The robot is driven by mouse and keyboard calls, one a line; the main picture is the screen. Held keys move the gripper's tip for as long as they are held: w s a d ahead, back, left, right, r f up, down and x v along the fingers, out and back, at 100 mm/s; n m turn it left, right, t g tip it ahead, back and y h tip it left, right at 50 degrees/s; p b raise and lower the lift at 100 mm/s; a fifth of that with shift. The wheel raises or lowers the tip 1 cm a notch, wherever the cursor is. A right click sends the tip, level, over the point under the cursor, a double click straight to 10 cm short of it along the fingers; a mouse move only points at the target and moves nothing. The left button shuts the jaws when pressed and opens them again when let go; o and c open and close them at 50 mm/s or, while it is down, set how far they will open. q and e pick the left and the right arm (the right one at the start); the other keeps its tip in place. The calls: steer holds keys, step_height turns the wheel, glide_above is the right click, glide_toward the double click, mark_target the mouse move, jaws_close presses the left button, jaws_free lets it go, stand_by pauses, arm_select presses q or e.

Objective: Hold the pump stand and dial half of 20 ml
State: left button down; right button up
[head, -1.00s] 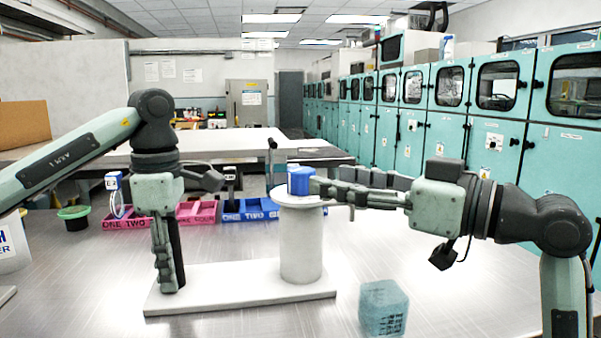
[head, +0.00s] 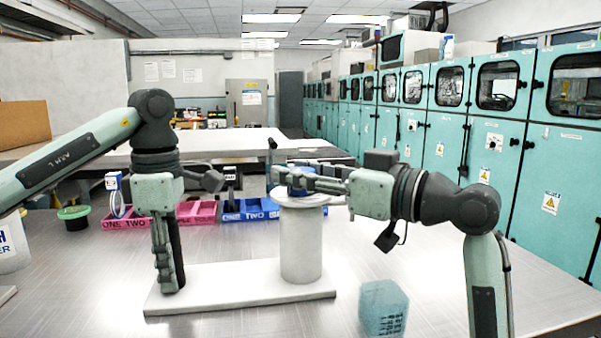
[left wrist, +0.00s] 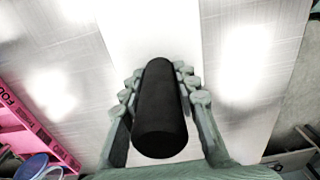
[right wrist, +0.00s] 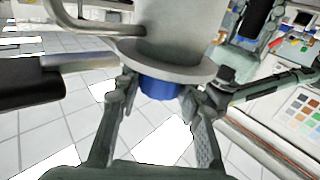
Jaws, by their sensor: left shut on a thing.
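The pump stand has a white flat base (head: 240,287), a white column (head: 301,250) with a wide round flange, and a blue dial (head: 301,180) on top. A black upright handle (head: 178,250) rises from the base's left end; it fills the left wrist view (left wrist: 160,110). My left gripper (head: 170,285) points down and is shut on this handle. My right gripper (head: 295,180) is level at the dial, its fingers apart on either side of it. The right wrist view shows the dial (right wrist: 159,88) between the fingertips, just beside the flange (right wrist: 165,62). Its markings cannot be read.
A teal cube (head: 384,306) lies on the metal table in front, right of the base. Behind the stand are a pink tray (head: 197,213) and a blue tray (head: 248,214). A green-rimmed cup (head: 73,214) stands at the left. The table's right side is clear.

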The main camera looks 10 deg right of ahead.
steer(key=c, duration=0.6)
steer(key=m+t+h, duration=0.1)
steer(key=m+h, duration=0.1)
steer(key=h, duration=0.1)
steer(key=m+t+h, duration=0.2)
steer(key=h, duration=0.1)
steer(key=shift+a, duration=0.1)
steer(key=shift+f+m+t+h, duration=0.1)
steer(key=shift+m+t+h, duration=0.6)
steer(key=shift+m+h, duration=1.4)
steer(key=shift+h, duration=0.6)
steer(key=o, duration=1.2)
